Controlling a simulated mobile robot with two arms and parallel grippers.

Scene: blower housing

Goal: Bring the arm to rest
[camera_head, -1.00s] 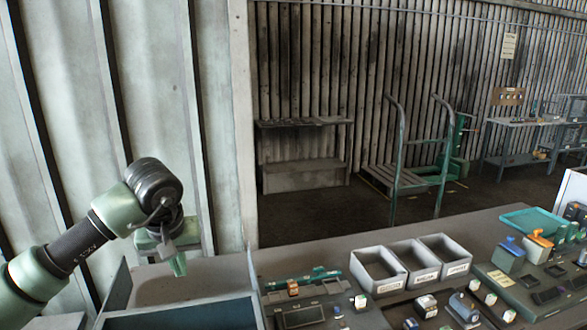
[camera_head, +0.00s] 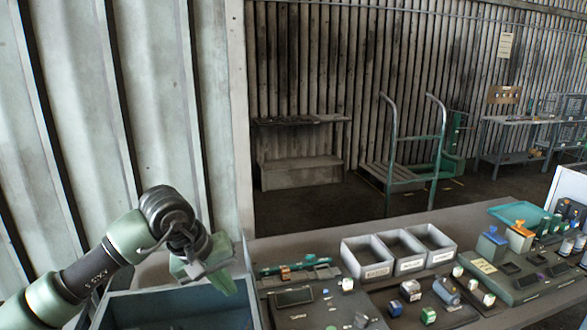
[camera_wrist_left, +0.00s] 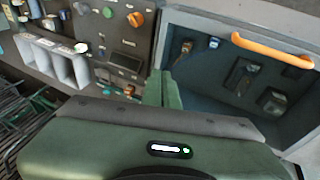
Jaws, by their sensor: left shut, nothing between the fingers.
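My left arm comes in from the lower left in the head view. Its green gripper (camera_head: 222,280) is shut and empty, tilted down above the right part of a blue-grey open box (camera_head: 180,308). In the left wrist view the two green fingers (camera_wrist_left: 163,88) are together with nothing between them. The box (camera_wrist_left: 205,50) lies to the right of the fingers there, with several small dark parts inside and an orange handle (camera_wrist_left: 272,50) on its rim. My right gripper is not in view.
Three grey bins (camera_head: 408,265) stand in a row on the bench right of the gripper. Small parts and panels lie around them. A teal tray (camera_head: 518,212) is at the far right. A green cart (camera_head: 408,165) stands behind. Air above the bench is clear.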

